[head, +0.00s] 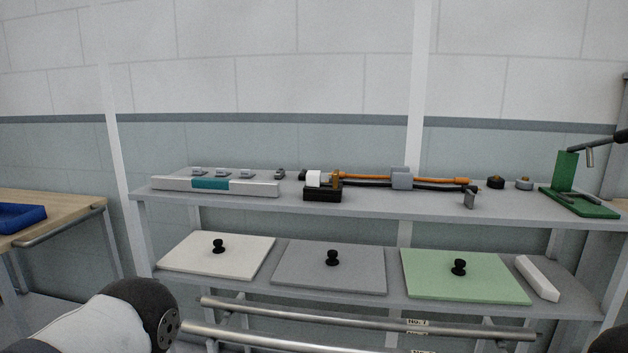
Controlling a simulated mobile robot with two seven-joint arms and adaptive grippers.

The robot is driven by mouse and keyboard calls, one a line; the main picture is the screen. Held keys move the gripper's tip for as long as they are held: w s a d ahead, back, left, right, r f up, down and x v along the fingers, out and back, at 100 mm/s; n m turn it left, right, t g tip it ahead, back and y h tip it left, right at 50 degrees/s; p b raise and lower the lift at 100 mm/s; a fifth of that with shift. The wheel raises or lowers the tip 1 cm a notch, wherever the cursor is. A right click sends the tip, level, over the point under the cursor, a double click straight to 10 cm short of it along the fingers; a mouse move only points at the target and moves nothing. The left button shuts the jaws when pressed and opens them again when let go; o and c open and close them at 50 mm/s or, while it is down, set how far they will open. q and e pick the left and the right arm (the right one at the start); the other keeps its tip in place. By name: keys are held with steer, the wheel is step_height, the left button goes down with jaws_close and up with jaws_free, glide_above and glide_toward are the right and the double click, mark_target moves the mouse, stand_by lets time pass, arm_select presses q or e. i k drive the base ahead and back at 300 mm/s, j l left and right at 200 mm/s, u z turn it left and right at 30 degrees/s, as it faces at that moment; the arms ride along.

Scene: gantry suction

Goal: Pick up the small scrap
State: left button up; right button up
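I cannot tell for sure which thing is the small scrap. A white oblong block (537,278) lies at the right end of the lower shelf, beside the pale green plate (465,286). A dark shape at the bottom right corner may be my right arm; no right gripper shows.
The lower shelf also holds a white plate (188,253) and a grey plate (297,272), all with black knobs. The upper shelf (400,210) carries a long bar (254,189), orange and black rods, and a green press (566,176). Metal rails (330,314) run in front. A blue tray (20,217) sits left.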

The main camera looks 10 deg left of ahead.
mark_target(313, 178)
steer(key=i+j+z, duration=0.1)
steer(key=i+j, duration=0.15)
steer(key=i+j+z, duration=0.1)
steer(key=j, duration=0.25)
steer(key=i+j+z, duration=0.15)
steer(key=i+j, duration=0.15)
steer(key=i+j+z, duration=0.1)
steer(key=j, duration=0.3)
steer(key=i+j+z, duration=0.1)
steer(key=i+j, duration=0.15)
steer(key=j, duration=0.15)
